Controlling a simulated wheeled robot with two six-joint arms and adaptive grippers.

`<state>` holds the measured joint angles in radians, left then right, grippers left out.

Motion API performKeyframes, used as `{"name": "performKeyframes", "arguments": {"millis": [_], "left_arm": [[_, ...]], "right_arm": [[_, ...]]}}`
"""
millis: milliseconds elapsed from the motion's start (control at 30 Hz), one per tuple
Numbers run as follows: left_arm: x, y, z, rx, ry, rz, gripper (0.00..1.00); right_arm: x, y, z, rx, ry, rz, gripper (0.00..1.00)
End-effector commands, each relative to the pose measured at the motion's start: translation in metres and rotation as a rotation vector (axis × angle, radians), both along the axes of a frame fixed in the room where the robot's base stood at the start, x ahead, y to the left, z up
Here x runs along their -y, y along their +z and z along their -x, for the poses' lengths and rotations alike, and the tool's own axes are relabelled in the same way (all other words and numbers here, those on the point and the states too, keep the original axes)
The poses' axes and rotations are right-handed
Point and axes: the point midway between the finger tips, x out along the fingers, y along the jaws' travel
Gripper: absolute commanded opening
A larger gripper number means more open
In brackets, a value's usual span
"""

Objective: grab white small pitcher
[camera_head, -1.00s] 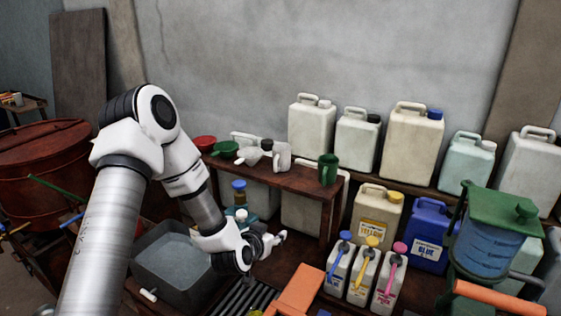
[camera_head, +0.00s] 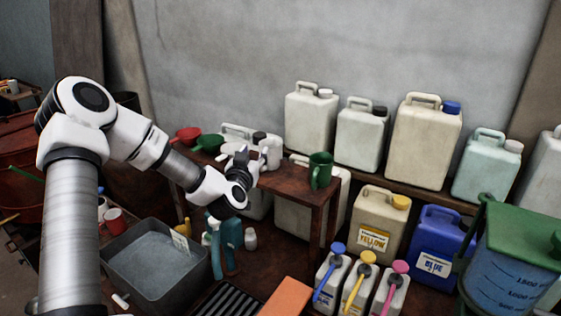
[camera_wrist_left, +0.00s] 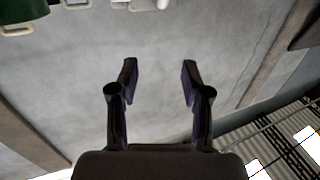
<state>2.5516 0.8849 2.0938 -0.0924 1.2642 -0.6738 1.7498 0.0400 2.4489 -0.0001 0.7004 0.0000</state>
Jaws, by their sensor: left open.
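The white small pitcher (camera_head: 272,152) stands on the small wooden bench, just right of my left gripper in the head view. The gripper partly overlaps the white items beside it. My left gripper (camera_head: 243,157) is at the bench's front, fingers apart and pointing up in the picture. The left wrist view shows the same gripper (camera_wrist_left: 159,75) open with nothing between its fingers. White items (camera_wrist_left: 150,4) are cut off at that view's top edge; I cannot tell which is the pitcher. My right gripper is not in view.
A green mug (camera_head: 320,171) stands at the bench's (camera_head: 295,184) right end. A green funnel (camera_head: 208,143) and a red one (camera_head: 187,136) are at its left. White jugs (camera_head: 310,118) line the back wall. A grey basin (camera_head: 150,263) sits below.

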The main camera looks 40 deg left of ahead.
Motion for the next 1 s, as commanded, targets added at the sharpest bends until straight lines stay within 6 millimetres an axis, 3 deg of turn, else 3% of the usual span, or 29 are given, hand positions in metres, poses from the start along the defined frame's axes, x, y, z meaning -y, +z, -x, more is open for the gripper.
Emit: {"name": "performKeyframes", "arguments": {"millis": [33,100,400,567,1000], "left_arm": [[0.000,-0.015,0.000,0.000,0.000,0.000,0.48],[0.000,-0.026,0.000,0.000,0.000,0.000,0.48],[0.000,-0.065,0.001,-0.001,-0.001,0.000,0.48],[-0.005,-0.063,-0.010,-0.002,0.000,-0.004,0.48],[-0.033,-0.066,-0.068,-0.001,-0.001,-0.003,0.48]], "right_arm": [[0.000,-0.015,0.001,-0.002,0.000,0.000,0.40],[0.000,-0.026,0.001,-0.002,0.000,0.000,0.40],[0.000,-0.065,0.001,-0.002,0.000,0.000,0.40],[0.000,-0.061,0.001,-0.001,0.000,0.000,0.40],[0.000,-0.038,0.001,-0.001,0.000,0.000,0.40]]}}
